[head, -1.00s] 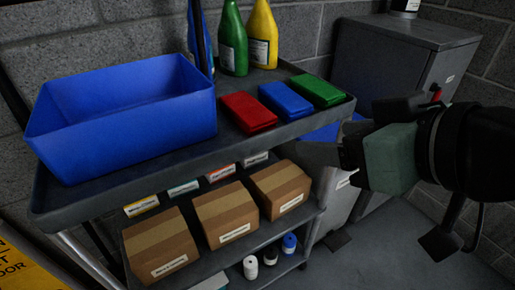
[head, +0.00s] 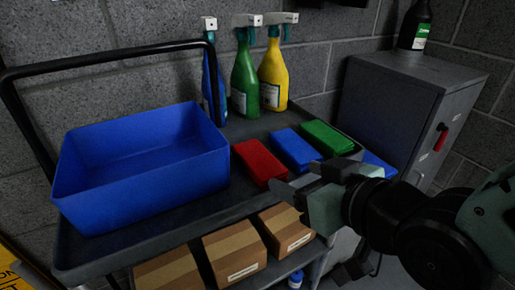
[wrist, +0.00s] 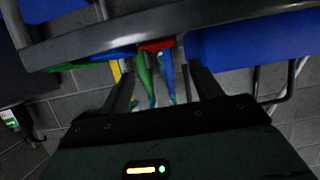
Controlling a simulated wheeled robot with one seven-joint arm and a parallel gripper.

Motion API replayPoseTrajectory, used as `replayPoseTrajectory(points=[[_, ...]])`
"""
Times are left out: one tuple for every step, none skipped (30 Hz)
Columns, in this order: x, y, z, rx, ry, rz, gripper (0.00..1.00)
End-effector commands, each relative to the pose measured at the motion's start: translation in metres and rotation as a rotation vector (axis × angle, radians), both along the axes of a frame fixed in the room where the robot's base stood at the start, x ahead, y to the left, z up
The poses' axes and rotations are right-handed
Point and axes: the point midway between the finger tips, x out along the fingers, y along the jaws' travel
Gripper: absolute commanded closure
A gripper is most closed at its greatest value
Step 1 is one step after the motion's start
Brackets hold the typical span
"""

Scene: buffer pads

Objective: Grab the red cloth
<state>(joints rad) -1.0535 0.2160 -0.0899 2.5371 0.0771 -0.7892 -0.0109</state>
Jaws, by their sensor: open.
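The red cloth (head: 259,163) is a folded pad lying flat on the cart's top shelf, between the blue bin and a blue cloth (head: 294,150). In the wrist view a small strip of the red cloth (wrist: 157,44) shows at the shelf edge, between my open fingers. My gripper (head: 298,182) is open and empty, just in front and to the right of the red cloth by the shelf's front edge. In the head view a fingertip overlaps the cloth's lower right corner; contact cannot be told. It also shows in the wrist view (wrist: 163,82).
The blue bin (head: 140,178) fills the shelf's left side. A green cloth (head: 326,138) lies right of the blue one. Blue, green (head: 245,82) and yellow spray bottles stand behind. Cardboard boxes (head: 233,258) sit on the lower shelf. A grey cabinet (head: 400,105) stands at right.

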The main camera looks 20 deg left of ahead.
Motion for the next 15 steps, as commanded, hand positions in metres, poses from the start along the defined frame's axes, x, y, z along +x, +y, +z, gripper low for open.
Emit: replayPoseTrajectory(points=[[0.003,0.004,0.000,-0.004,0.002,0.000,0.35],[0.005,0.006,-0.002,-0.005,0.003,0.000,0.35],[0.007,0.010,-0.003,-0.004,0.003,0.001,0.35],[0.009,0.012,-0.005,-0.005,0.003,0.001,0.35],[0.013,0.017,-0.011,-0.003,0.002,0.001,0.35],[0.018,0.023,-0.015,-0.003,0.000,0.001,0.35],[0.021,0.027,-0.017,-0.003,0.000,0.001,0.35],[0.024,0.030,-0.019,-0.003,0.000,0.001,0.35],[0.027,0.035,-0.021,-0.002,0.001,0.000,0.35],[0.029,0.038,-0.022,-0.001,0.001,0.001,0.35],[0.031,0.040,-0.023,-0.001,0.001,0.001,0.35],[0.033,0.043,-0.025,-0.001,0.001,0.001,0.35],[0.034,0.044,-0.025,-0.001,0.000,0.001,0.35],[0.035,0.045,-0.026,-0.001,0.000,0.001,0.35],[0.036,0.046,-0.026,-0.001,0.000,0.001,0.35]])
